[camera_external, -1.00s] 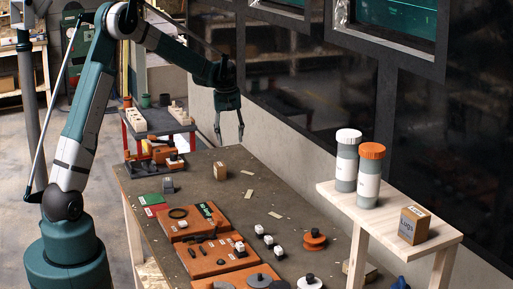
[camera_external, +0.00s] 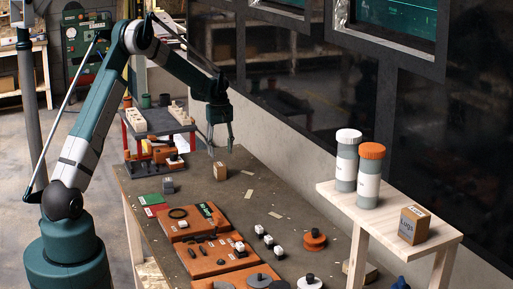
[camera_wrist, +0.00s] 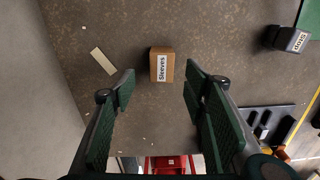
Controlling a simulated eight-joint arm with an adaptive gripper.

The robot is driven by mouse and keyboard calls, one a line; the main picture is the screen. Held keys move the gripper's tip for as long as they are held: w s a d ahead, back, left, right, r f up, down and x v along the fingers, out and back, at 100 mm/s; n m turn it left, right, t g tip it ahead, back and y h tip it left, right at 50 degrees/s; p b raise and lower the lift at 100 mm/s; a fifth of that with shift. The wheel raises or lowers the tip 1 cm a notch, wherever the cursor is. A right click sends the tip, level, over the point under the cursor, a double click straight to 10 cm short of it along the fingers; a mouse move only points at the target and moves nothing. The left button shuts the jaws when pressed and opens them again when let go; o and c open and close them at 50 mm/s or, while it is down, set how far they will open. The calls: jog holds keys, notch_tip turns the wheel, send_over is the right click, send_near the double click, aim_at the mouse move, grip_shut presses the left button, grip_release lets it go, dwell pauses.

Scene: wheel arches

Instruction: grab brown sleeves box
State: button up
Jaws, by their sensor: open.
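The brown sleeves box (camera_external: 220,171) is a small cardboard box standing at the far end of the dark workbench. In the wrist view the box (camera_wrist: 162,65) carries a white label reading "Sleeves" and lies ahead of my fingertips, roughly between their lines. My gripper (camera_external: 220,150) hangs above the box in the external view, fingers pointing down. In the wrist view my gripper (camera_wrist: 160,85) is open, with a wide gap between its green pads. Nothing is held, and the box appears apart from both fingers.
A grey labelled box (camera_external: 168,186) stands left of the sleeves box. Orange trays (camera_external: 190,225) with parts lie nearer on the bench (camera_external: 135,190). A wooden shelf (camera_external: 440,240) at right bears two capped bottles and a Lugs box (camera_external: 413,225). A wall runs behind the bench.

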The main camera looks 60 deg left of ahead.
aim_at(220, 164)
jog(key=shift+f, duration=1.3)
jog(key=shift+s+a+f, duration=0.15)
jog(key=shift+f, duration=2.45)
jog(key=c, duration=1)
